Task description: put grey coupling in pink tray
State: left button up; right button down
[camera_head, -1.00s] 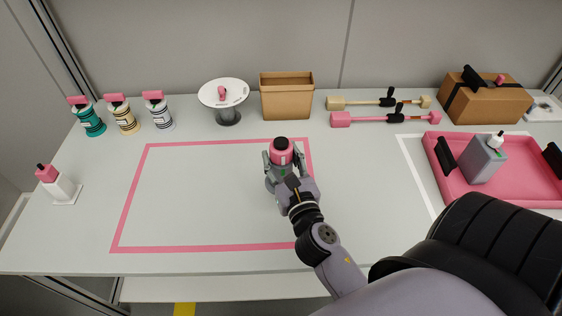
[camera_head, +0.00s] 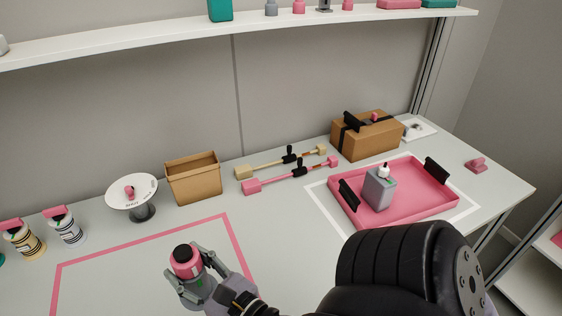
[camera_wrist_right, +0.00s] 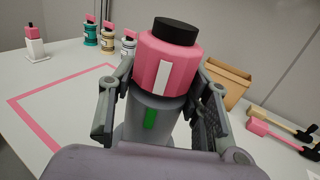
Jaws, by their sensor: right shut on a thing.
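The grey coupling (camera_head: 186,265), a grey cylinder with a pink collar and black cap, is in my right gripper (camera_head: 190,277). The gripper's fingers close around it from both sides, and it stands roughly upright over the pink-outlined area. In the right wrist view the coupling (camera_wrist_right: 165,75) shows a white strip and a green mark; its bottom is hidden. I cannot tell how far it is above the table. The pink tray (camera_head: 428,200) lies at the right, with black handles at both ends and a grey bottle (camera_head: 379,188) standing in it. My left gripper is not in view.
A cardboard box (camera_head: 195,180) and a round white stand (camera_head: 132,194) are behind the gripper. Pink (camera_head: 285,180) and tan (camera_head: 268,166) bars lie between box and tray. A strapped brown carton (camera_head: 366,138) stands behind the tray. A shelf (camera_head: 150,40) crosses above.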

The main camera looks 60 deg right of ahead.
aim_at(406, 189)
jog(key=l+z, duration=0.2)
jog(key=z, duration=0.95)
jog(key=i+l, duration=0.1)
jog(key=l, duration=0.45)
jog(key=i+l, duration=0.1)
jog(key=l, duration=0.5)
jog(key=i+l, duration=0.1)
jog(key=l, duration=0.45)
